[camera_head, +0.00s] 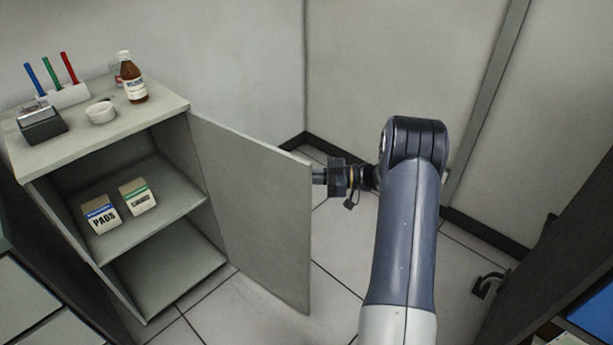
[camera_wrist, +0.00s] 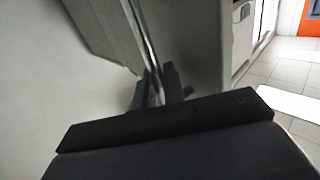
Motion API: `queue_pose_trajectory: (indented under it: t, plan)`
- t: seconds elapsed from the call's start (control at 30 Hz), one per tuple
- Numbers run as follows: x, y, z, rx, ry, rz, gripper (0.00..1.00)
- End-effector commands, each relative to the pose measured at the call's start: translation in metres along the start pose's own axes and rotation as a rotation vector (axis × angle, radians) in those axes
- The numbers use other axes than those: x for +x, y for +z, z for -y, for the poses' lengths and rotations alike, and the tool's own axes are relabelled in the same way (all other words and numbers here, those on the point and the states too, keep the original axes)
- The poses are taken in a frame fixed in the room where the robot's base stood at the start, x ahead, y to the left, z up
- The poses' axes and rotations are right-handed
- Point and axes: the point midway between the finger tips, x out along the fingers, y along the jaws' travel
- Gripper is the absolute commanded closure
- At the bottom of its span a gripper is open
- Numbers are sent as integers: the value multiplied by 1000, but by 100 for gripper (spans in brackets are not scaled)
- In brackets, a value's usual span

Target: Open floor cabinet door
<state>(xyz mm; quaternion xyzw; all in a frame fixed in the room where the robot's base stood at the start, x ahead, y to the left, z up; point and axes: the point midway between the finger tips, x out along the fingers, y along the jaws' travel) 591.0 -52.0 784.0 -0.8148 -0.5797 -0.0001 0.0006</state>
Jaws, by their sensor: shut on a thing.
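The floor cabinet (camera_head: 78,158) stands at the left in the head view, with its front open to view. Its grey door (camera_head: 252,205) is hinged at the cabinet's right side and swung wide open. My gripper (camera_head: 320,176) is at the door's free edge, near the top. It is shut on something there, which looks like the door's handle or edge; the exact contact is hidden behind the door. In the wrist view my gripper's dark fingers (camera_wrist: 160,92) close around a thin upright bar or edge.
Inside the cabinet, two small boxes (camera_head: 101,214) (camera_head: 138,196) sit on the shelf. On top are a brown bottle (camera_head: 135,84), a white bowl (camera_head: 101,111), a dark box (camera_head: 41,124) and a pen stand (camera_head: 66,95). A dark panel with a handle (camera_head: 487,285) stands at the right. Tiled floor is free between.

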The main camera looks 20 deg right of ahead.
Motion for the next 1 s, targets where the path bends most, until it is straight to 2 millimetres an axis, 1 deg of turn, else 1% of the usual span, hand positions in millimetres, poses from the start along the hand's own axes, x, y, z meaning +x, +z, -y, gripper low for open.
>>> queue_pose_trajectory:
  t: [0.07,0.1,0.13,0.37,0.47,0.57,0.8,0.9,1.0]
  plan:
    - [1,-2,-1,-4,0,0,100]
    - [1,-2,-1,-4,-1,0,86]
    - [1,-2,-1,-4,-1,0,85]
    - [0,-1,0,-2,0,0,85]
    - [-7,-1,-1,-2,1,0,85]
    - [-22,-1,-1,-3,2,0,85]
    - [-72,-1,-1,-2,3,0,85]
    - [-88,-1,-1,-3,2,-1,85]
    - [-99,-1,-1,-4,0,0,85]
